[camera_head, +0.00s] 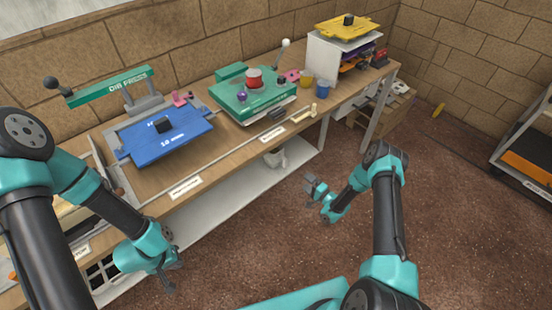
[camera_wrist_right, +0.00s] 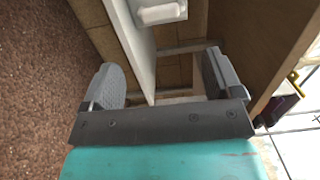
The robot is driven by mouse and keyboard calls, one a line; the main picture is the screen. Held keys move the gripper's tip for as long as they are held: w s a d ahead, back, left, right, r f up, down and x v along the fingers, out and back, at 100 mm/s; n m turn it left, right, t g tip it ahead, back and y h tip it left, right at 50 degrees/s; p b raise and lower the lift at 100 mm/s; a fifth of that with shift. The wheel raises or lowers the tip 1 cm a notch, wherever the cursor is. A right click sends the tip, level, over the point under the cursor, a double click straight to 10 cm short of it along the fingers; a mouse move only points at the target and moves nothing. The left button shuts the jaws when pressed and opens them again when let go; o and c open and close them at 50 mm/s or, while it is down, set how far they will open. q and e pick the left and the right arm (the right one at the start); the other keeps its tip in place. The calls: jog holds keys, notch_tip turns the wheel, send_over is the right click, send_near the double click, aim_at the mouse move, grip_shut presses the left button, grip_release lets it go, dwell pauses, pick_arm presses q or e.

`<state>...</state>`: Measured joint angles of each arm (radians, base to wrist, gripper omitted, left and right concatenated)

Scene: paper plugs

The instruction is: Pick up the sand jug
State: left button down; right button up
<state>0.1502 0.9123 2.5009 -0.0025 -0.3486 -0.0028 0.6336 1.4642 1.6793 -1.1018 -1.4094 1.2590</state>
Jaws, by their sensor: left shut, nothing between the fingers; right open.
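A pale grey-white jug-like thing (camera_head: 276,157) stands on the white lower shelf under the workbench, towards its right end; I cannot tell for sure that it is the sand jug. A white piece (camera_wrist_right: 162,13) at the top of the right wrist view may be part of it. My right gripper (camera_head: 312,187) is open and empty, in front of the bench and to the right of the jug-like thing. Its spread fingers also show in the right wrist view (camera_wrist_right: 162,78). My left gripper (camera_head: 172,279) is shut and empty, low at the bench's left front.
The lower shelf (camera_head: 222,186) runs under the wooden bench. On the bench are a blue plate press (camera_head: 190,142), a green machine (camera_head: 235,92) with a red knob, and cups (camera_head: 323,86). A rack (camera_head: 537,155) stands far right.

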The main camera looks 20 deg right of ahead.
aim_at(285, 166)
jog(key=x, duration=1.1)
jog(key=shift+w+a, duration=0.2)
jog(key=shift+w, duration=0.15)
jog(key=shift+x, duration=2.6)
jog(key=shift+a, duration=0.1)
jog(key=shift+c, duration=0.2)
jog(key=c, duration=0.7)
